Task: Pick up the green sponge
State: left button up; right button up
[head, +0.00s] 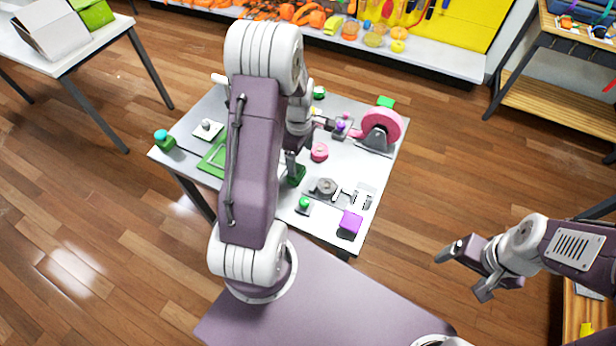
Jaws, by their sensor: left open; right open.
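A dark green block (297,176) stands on the grey table (335,105), just right of my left forearm. I cannot tell for sure which one is the sponge. My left gripper (293,163) points down at the dark green block, very close to it. It is open, and my arm hides part of it, so I cannot tell whether its fingers touch the block. My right gripper (464,272) is open and empty, off the table to the right.
Near the dark green block are a pink roll (319,152), a grey round part (326,187) and a green knob (304,203). A purple cube (350,223) sits at the front corner. A pink tape wheel (383,127) stands at the right. My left arm hides the table's middle left.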

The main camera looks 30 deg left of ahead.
aim_at(298, 172)
pick_arm(q)
jog(key=shift+s+a+f, duration=0.1)
jog(key=shift+a+f, duration=0.05)
jog(key=shift+a, duration=0.35)
jog(key=shift+s+a+f, duration=0.1)
jog(key=shift+a, duration=0.4)
jog(key=f, duration=0.1)
jog(key=d+f, duration=0.1)
jog(key=f, duration=0.1)
jog(key=shift+f, duration=0.25)
jog(key=shift+f+p, duration=0.15)
jog(key=shift+p, duration=0.2)
jog(key=f, duration=0.3)
jog(key=f+p, duration=0.1)
jog(key=shift+s+a+f, duration=0.15)
jog(key=shift+s+a, duration=0.05)
jog(key=shift+a, duration=0.15)
jog(key=shift+w+d+f, duration=0.1)
jog(key=shift+w+f, duration=0.05)
jog(key=shift+f, duration=0.2)
jog(key=c, duration=1.4)
pick_arm(e)
jog(key=shift+a+r, duration=0.25)
jog(key=shift+r, duration=0.25)
jog(key=shift+a+r, duration=0.2)
jog(key=shift+r, duration=0.3)
